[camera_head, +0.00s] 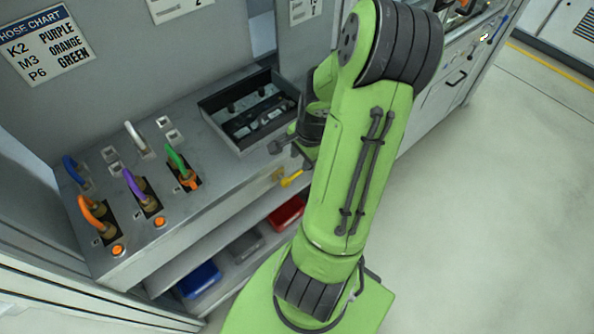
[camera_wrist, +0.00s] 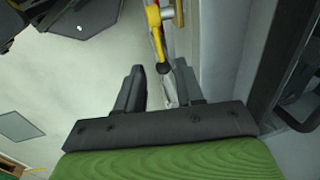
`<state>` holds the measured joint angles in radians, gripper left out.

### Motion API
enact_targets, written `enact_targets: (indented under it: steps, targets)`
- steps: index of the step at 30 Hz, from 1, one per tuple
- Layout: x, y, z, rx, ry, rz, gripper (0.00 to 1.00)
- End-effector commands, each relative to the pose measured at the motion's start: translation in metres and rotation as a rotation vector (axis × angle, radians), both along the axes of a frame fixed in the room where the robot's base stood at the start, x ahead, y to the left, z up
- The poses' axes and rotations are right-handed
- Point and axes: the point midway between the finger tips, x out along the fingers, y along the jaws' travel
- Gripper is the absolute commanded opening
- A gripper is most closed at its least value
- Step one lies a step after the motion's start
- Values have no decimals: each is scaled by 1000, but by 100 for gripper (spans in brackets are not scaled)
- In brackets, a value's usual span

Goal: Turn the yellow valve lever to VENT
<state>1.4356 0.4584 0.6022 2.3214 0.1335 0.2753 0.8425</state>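The yellow valve lever (camera_head: 292,179) sticks out from the front face of the grey bench, below the tray. My gripper (camera_head: 284,146) is above the lever, partly hidden by my arm. In the wrist view my gripper (camera_wrist: 159,78) has its dark fingers apart, with the lever's end around the gap between their tips. Whether they touch is unclear. No VENT marking is readable.
Several coloured hose couplings, including a green one (camera_head: 176,158), stand on the bench top. A dark tray (camera_head: 249,111) sits right of them. Blue (camera_head: 199,280), grey and red (camera_head: 287,212) bins lie on the shelf below. The floor at right is clear.

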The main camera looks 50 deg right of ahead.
Motion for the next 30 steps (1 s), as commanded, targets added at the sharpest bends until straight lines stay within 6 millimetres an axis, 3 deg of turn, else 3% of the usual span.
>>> enact_targets:
  steps: [1, 3, 9, 19, 20, 27, 30]
  targets:
    - [2, 1, -17, 7, 2, 0, 37]
    - [6, 0, -34, 5, 1, 0, 37]
    - [12, -2, -67, 2, 1, -1, 37]
    - [14, -4, -73, -2, 0, -1, 37]
    - [14, -4, -73, -2, 0, -1, 36]
    - [14, -4, -73, -2, 0, -1, 0]
    - [14, -4, -73, -2, 0, -1, 0]
